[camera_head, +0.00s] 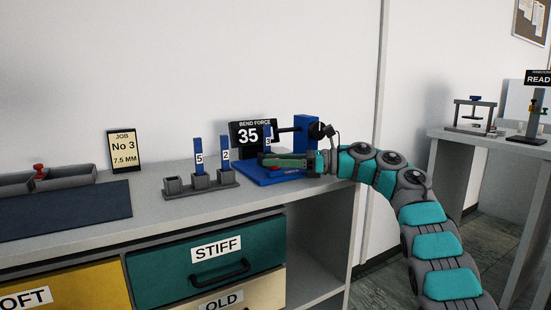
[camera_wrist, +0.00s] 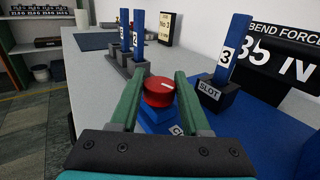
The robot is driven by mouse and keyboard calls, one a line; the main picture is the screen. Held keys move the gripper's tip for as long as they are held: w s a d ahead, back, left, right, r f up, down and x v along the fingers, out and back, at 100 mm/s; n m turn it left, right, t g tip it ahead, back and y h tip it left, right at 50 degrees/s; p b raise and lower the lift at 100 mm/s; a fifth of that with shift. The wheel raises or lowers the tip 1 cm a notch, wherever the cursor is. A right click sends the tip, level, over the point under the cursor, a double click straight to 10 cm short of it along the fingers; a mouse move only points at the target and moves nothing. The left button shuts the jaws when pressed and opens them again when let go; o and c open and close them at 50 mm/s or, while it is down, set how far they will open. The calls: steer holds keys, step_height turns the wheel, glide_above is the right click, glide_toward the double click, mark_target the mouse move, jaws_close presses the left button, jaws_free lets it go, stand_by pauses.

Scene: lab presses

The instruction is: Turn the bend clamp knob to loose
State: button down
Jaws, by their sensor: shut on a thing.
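The bend clamp knob (camera_wrist: 158,92) is red and round with a white pointer line, on a blue block of the blue press base (camera_wrist: 240,127). In the wrist view my gripper (camera_wrist: 159,84) has its green fingers on either side of the knob, shut on it. The pointer line slants towards the upper right of that view. A label on the block below is mostly hidden, so I cannot read the knob's setting. In the head view my gripper (camera_head: 284,160) reaches in from the right, low over the blue base (camera_head: 255,176).
A blue strip marked 3 (camera_wrist: 232,45) stands in the SLOT holder (camera_wrist: 214,98) beside my right finger. The BEND FORCE display (camera_head: 252,133) reads 35. A grey rack (camera_head: 202,188) holds strips 5 and 2 to the left. A JOB card (camera_head: 124,151) stands further left.

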steer(key=shift+c, duration=1.9)
jaws_free()
steer(key=shift+a, duration=0.1)
steer(key=shift+s+d, duration=0.1)
steer(key=shift+d, duration=3.8)
